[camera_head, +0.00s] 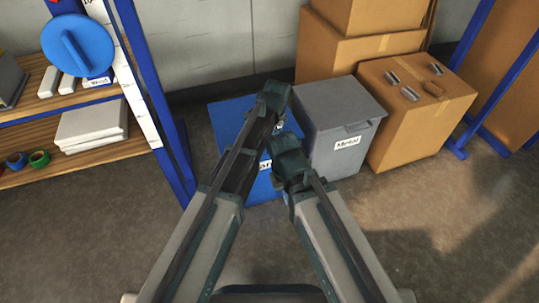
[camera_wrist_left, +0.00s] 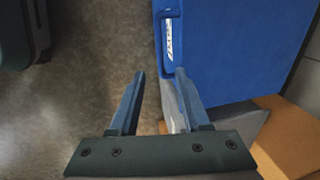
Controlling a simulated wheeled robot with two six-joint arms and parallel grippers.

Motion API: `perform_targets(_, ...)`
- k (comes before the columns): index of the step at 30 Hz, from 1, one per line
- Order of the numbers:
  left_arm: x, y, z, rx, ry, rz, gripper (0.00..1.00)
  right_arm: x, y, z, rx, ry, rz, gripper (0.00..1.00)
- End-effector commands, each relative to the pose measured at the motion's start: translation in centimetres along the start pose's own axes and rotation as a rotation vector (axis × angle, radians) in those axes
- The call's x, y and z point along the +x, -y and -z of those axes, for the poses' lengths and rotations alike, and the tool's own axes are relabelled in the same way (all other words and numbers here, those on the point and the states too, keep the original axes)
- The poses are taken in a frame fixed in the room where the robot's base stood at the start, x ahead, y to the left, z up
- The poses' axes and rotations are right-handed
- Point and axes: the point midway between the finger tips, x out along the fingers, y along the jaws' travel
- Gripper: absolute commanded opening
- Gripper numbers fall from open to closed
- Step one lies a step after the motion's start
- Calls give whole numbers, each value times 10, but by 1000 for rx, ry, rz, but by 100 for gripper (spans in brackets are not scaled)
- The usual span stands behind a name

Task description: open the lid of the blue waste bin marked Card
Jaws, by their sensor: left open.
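The blue waste bin (camera_head: 228,122) stands on the floor, partly hidden behind my two arms in the head view. Only part of its white label (camera_head: 265,166) shows, with the letters "ar". In the left wrist view the blue bin (camera_wrist_left: 235,50) fills the upper right, with a narrow raised lip and a white strip on its near edge. My left gripper (camera_wrist_left: 160,75) is open and empty, its fingertips close to that edge; I cannot tell whether they touch it. The lid looks closed.
A grey bin marked Metal (camera_head: 338,115) stands right beside the blue bin. Cardboard boxes (camera_head: 440,115) stand further right, one with small metal pieces on top. A shelf rack with blue posts (camera_head: 165,130) stands at left. The floor in front at right is clear.

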Motion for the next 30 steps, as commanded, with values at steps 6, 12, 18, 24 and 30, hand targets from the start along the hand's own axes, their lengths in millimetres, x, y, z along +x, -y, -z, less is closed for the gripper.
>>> perform_targets(6,39,-1,0,-1,0,0,47,38,3,2,-2,0,-5,0)
perform_targets(12,66,-1,0,-1,0,0,47,65,6,4,-6,-2,-5,0)
perform_targets(18,91,0,0,-2,0,0,47,89,9,6,-11,-3,-2,0)
perform_targets(24,100,0,0,-2,0,0,47,97,10,7,-14,-4,0,0)
perform_targets(30,98,0,0,-1,0,0,47,96,10,7,-14,-4,0,0)
